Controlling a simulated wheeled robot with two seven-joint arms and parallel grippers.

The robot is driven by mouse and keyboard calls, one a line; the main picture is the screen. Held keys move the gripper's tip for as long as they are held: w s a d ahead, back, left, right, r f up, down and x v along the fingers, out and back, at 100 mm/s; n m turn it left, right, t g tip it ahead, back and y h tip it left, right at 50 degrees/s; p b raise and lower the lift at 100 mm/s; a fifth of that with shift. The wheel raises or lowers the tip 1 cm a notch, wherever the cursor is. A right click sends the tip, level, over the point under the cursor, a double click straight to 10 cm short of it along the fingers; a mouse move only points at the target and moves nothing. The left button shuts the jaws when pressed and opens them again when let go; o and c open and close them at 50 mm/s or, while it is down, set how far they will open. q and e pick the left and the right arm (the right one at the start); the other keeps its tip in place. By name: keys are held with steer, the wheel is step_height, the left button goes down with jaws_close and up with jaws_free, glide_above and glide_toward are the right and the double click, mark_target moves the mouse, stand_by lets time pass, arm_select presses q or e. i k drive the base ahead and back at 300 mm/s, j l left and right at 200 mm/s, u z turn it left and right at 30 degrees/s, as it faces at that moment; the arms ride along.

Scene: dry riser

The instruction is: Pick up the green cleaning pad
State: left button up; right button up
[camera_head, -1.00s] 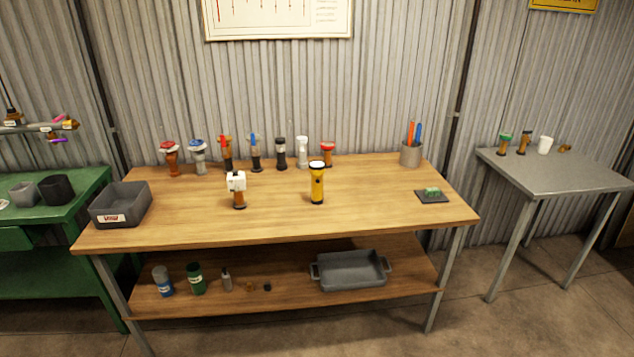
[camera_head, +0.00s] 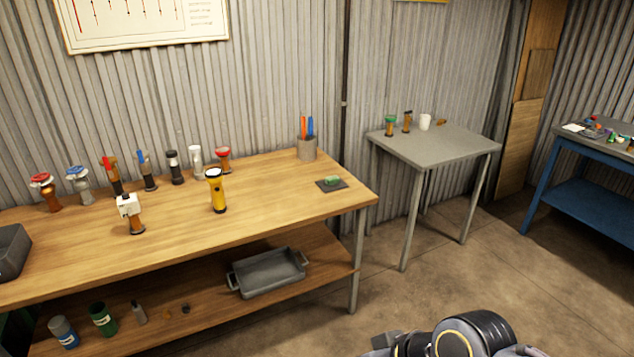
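The green cleaning pad (camera_head: 332,180) is a small green block. It lies on a dark flat mat (camera_head: 322,187) near the right end of the wooden workbench (camera_head: 270,210). Part of my own arm shows at the bottom edge of the head view, right of the bench and well apart from the pad. Neither gripper is in view.
A yellow flashlight (camera_head: 217,191) stands left of the pad, and a grey cup (camera_head: 307,148) with orange and blue handles stands behind it. A grey table (camera_head: 436,146) stands to the right. A grey tray (camera_head: 268,274) is on the lower shelf. Floor right of the bench is clear.

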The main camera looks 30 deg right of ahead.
mark_target(332, 180)
steer(key=i+l, duration=0.3)
steer(key=i, duration=0.2)
steer(key=i+l+z, duration=0.1)
steer(key=i+l, duration=0.2)
steer(key=i, duration=0.15)
steer(key=i+l, duration=0.3)
steer(key=i, duration=0.2)
steer(key=i+l, duration=0.25)
steer(key=i, duration=0.25)
steer(key=l+z, duration=0.05)
